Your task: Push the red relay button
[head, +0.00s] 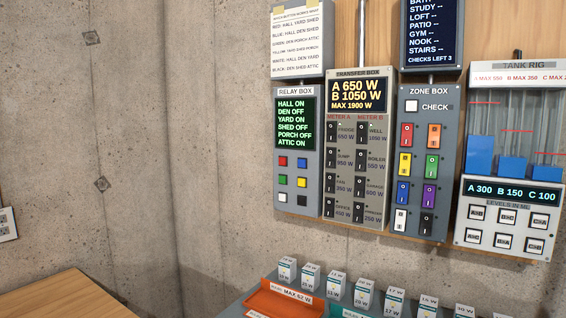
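The relay box (297,208) is a grey panel on the wall board, right of the picture's middle. Its green-lit screen (294,125) reads HALL ON, DEN OFF, YARD ON, SHED OFF, PORCH OFF, ATTIC ON. Below the screen are two columns of small square buttons. The red relay button (283,161) is at the top left of them, beside a blue one (302,163). Green, yellow, white and black buttons sit below. A paper note (298,38) above the box lists what each button colour works; its red line reads HALL YARD SHED. Neither of my grippers is in view.
The transfer box (354,74), the zone box (430,92) with coloured switches, and the tank rig (520,66) hang to the right. Below, a grey bench (240,306) holds an orange tray (275,301) and several labelled blocks. A wooden table (55,297) is at lower left. The concrete wall on the left is mostly bare.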

